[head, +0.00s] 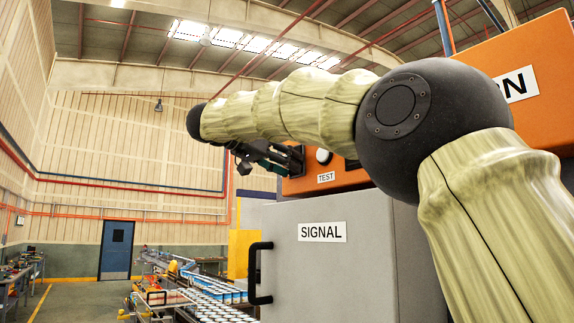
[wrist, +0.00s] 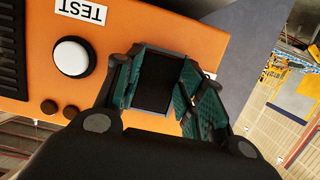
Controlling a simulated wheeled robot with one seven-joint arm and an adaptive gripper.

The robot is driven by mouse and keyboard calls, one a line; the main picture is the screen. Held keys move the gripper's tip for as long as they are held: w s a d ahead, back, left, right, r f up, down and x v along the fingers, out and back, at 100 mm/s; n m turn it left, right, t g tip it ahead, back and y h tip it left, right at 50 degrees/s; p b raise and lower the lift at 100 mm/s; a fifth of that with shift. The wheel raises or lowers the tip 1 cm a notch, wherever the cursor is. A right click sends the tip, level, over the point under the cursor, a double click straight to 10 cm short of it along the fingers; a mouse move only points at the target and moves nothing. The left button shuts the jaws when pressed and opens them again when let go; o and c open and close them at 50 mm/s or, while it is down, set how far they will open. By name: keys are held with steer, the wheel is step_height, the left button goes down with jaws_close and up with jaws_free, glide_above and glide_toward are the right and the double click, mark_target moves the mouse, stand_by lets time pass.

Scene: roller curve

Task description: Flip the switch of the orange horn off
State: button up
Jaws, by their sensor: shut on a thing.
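The orange horn (head: 540,88) is a large orange box, partly hidden behind my arm, with part of its lettering showing. Its lower front with a TEST label (head: 326,177) and a white round button (head: 323,156) shows beside my gripper (head: 275,160). In the wrist view, the orange face (wrist: 40,92) carries the white button (wrist: 71,57) and two small brown knobs. My gripper (wrist: 160,80) is at the edge of this face, its green-padded fingers shut on a dark blocky part (wrist: 155,88), apparently the switch.
A grey cabinet (head: 340,255) labelled SIGNAL, with a black handle (head: 256,275), stands below the orange box. A roller conveyor (head: 205,297) with blue-and-white items runs to its left. A blue door (head: 117,250) is in the far wall, with open floor before it.

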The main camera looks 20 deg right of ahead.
steer(key=shift+f, duration=0.25)
steer(key=o, duration=1)
steer(key=shift+w+d, duration=0.1)
steer(key=shift+d, duration=0.1)
steer(key=v, duration=1.2)
steer(key=shift+w, duration=0.1)
